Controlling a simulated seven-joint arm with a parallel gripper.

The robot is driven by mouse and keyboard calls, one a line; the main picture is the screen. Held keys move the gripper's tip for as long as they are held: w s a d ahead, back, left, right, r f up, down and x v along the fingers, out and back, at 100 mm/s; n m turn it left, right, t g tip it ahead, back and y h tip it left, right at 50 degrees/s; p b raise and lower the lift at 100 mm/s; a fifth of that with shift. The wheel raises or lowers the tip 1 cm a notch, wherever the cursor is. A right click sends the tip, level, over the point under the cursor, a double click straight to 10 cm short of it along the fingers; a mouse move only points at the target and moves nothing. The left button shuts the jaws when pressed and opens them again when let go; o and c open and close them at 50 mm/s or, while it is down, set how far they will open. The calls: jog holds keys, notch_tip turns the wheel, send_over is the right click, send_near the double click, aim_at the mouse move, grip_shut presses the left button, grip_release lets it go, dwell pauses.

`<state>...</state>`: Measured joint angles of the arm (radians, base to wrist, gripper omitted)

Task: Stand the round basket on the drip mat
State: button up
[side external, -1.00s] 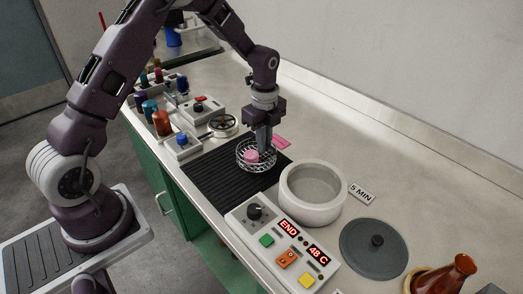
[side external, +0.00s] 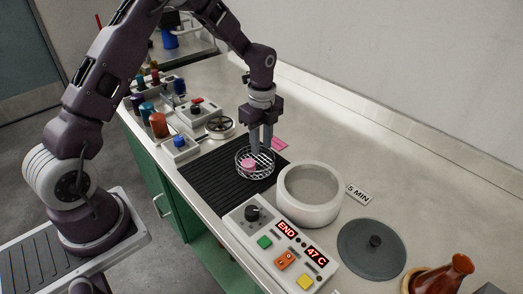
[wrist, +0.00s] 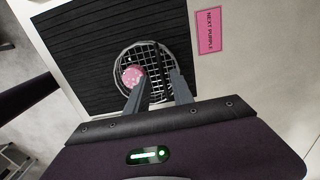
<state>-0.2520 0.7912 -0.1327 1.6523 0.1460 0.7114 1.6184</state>
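The round wire basket (side external: 243,172) stands upright on the black ribbed drip mat (side external: 215,180), near its far right edge. A pink speckled round item (wrist: 132,75) lies inside the basket, and it also shows in the side view (side external: 249,164). My gripper (side external: 260,151) is just above the basket's rim with its two fingers apart. In the wrist view the basket (wrist: 172,58) is below and beyond the open fingertips (wrist: 158,80), with the mat (wrist: 85,45) around its left side. Nothing is held between the fingers.
A white round oven pot (side external: 310,212) stands right of the mat, behind a control panel (side external: 262,222) reading END and 47 C. A grey lid (side external: 371,250) lies further right. A pink label (wrist: 207,32) lies beside the mat. Bottles (side external: 158,126) stand to the left.

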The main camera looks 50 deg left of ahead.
aim_at(262, 162)
jog(key=s+d+r+n+t, duration=0.1)
jog(key=s+r+n, duration=0.1)
jog(key=r, duration=0.6)
jog(key=s+d+r+n, duration=0.1)
jog(key=s+r, duration=0.1)
jog(key=r, duration=0.6)
jog(key=s+d+r+n+t, duration=0.25)
jog(key=s+r+n, duration=0.3)
jog(key=s, duration=0.35)
jog(key=s+d+r+n+t, duration=0.1)
jog(key=s+d+n+t, duration=0.1)
jog(key=s+n, duration=0.7)
jog(key=s+d, duration=0.1)
jog(key=s, duration=0.5)
jog(key=shift+s, duration=0.2)
